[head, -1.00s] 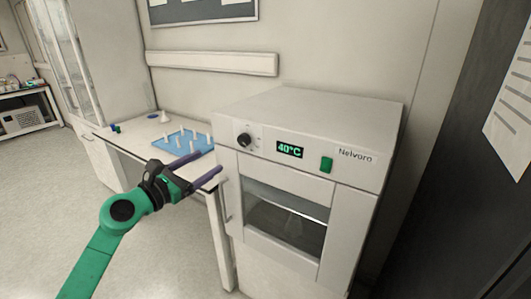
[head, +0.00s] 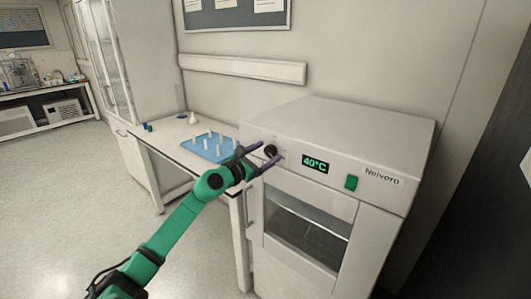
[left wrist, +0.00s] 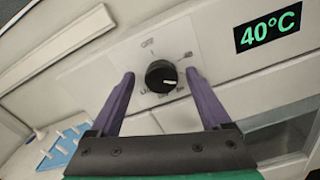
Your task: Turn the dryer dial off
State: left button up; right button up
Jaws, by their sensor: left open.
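The dryer (head: 345,130) is a white box with a front door and window, and its display reads 40°C. Its black round dial (head: 270,151) is at the left of the front panel. In the left wrist view the dial (left wrist: 161,76) has a white pointer mark towards its lower right, with printed labels around it. My left gripper (head: 268,153) is open in front of the panel, its purple fingers on either side of the dial. In the left wrist view a gap shows between each finger and the dial. My right gripper is not in view.
A green switch (head: 351,182) is right of the display (head: 315,165). A vertical door handle (head: 249,205) is below the dial. A white table (head: 172,136) with a blue pegged rack (head: 208,150) stands left of the dryer. Open floor lies at the left.

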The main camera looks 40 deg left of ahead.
pick_arm(q)
jog(key=shift+d, duration=0.15)
jog(key=c, duration=0.3)
grip_shut()
